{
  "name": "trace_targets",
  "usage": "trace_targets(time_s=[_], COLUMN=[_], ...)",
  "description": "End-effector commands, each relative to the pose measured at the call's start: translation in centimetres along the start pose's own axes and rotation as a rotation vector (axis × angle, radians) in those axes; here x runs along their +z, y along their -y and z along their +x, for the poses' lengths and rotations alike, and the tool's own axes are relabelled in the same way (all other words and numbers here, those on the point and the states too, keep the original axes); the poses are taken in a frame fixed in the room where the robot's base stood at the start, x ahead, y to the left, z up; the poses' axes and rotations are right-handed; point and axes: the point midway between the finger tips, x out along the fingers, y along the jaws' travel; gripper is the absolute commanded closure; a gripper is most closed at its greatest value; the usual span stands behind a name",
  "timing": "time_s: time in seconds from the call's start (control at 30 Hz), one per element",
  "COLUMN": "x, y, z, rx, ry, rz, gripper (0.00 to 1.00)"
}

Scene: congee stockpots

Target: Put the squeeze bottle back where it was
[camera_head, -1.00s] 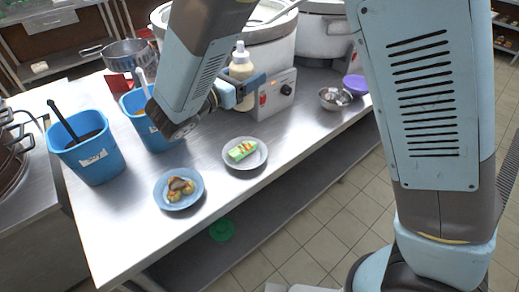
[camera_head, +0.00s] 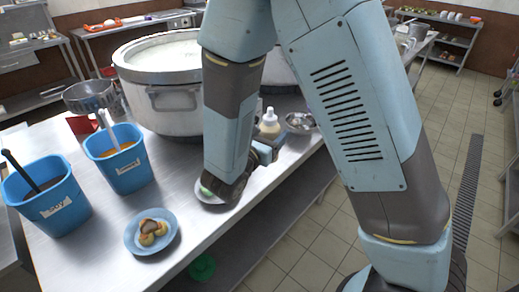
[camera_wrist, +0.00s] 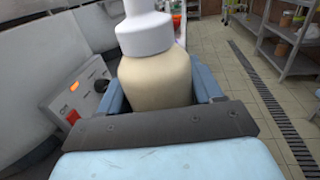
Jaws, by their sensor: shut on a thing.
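The squeeze bottle (camera_wrist: 155,78) has a cream-coloured body and a white cap and nozzle. It stands upright between the two fingers of my gripper (camera_wrist: 160,100) in the wrist view, and my gripper is shut on it. In the head view the bottle (camera_head: 269,124) shows just above my gripper (camera_head: 268,145), over the front part of the steel counter (camera_head: 95,235). Its base is hidden, so I cannot tell whether it touches the counter.
A large stockpot (camera_head: 165,95) stands behind my arm. Two blue tubs (camera_head: 47,205) stand at the left. A blue plate of food (camera_head: 152,233) lies near the front edge. A second plate (camera_head: 206,196) is partly hidden by my wrist. A steel bowl (camera_head: 300,123) is right of the bottle.

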Motion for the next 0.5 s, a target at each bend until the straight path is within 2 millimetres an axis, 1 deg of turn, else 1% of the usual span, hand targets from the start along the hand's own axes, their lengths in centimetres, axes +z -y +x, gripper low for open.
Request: trace_targets(time_s=[0.03, 0.2, 0.5], x=[-0.5, -2.0, -6.0], y=[-0.8, -3.5, -6.1], z=[0.6, 2.7, 4.7], rx=[-0.001, -0.003, -0.002], ry=[0.001, 0.001, 0.001], rz=[-0.001, -0.001, -0.002], gripper=[0.5, 0.5, 0.5])
